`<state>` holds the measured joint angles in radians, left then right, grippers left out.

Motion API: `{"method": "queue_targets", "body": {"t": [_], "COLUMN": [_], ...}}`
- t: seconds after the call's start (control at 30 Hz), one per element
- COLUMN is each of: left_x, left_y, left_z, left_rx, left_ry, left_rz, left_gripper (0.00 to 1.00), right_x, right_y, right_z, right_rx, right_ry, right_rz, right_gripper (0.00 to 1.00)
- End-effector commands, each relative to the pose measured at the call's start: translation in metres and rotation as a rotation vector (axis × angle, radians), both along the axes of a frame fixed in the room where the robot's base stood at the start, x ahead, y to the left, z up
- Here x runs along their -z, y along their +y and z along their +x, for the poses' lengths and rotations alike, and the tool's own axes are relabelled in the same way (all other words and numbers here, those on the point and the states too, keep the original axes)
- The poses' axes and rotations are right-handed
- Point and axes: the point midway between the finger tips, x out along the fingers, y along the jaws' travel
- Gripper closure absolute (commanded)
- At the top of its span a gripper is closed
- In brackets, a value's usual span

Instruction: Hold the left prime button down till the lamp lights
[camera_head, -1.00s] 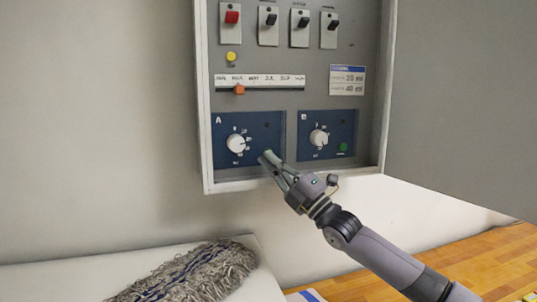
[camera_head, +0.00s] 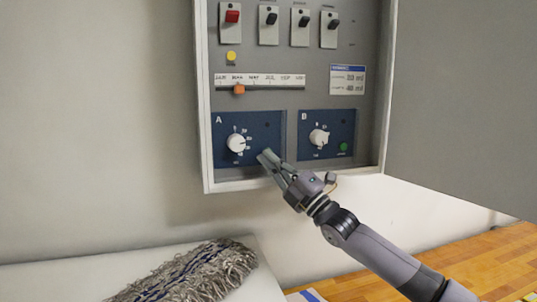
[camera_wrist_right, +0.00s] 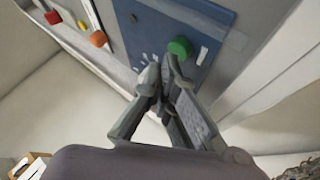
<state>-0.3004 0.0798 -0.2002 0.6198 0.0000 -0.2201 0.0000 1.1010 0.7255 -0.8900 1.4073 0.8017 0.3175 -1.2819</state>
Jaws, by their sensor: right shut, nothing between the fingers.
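Blue panel A (camera_head: 222,159) is at the lower left of the wall cabinet, with a white dial (camera_head: 236,143) and a small dark round spot (camera_head: 267,124), perhaps its lamp, unlit. My right gripper (camera_head: 265,157) is shut and empty at panel A's lower right corner, hiding the prime button there in the head view. In the right wrist view, a green button (camera_wrist_right: 180,47) shows on the blue panel, right at the fingertips of the gripper (camera_wrist_right: 164,75). I cannot tell whether they touch or press it. My left gripper is not in view.
Panel B (camera_head: 304,150) with its own dial and green button (camera_head: 343,147) is to the right. Above are switches, a yellow button (camera_head: 231,56) and an orange slider (camera_head: 239,90). The open cabinet door (camera_head: 460,100) fills the right. A mop head (camera_head: 190,275) lies below.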

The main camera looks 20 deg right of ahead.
Motion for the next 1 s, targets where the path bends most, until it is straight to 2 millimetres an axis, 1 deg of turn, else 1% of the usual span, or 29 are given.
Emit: {"method": "queue_targets", "body": {"t": [0.33, 1.0], "left_x": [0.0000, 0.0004], "left_y": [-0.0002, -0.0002], "left_z": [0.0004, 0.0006], "left_rx": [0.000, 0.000], "left_ry": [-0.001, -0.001], "left_rz": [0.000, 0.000], "left_gripper": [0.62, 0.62], "right_x": [0.0002, 0.0004], "right_y": [0.0000, 0.0004], "right_z": [0.0009, 0.0088], "right_rx": [0.000, 0.001], "right_ry": [0.000, 0.000], "right_rz": [0.000, -0.001], "right_gripper": [1.00, 1.00]}}
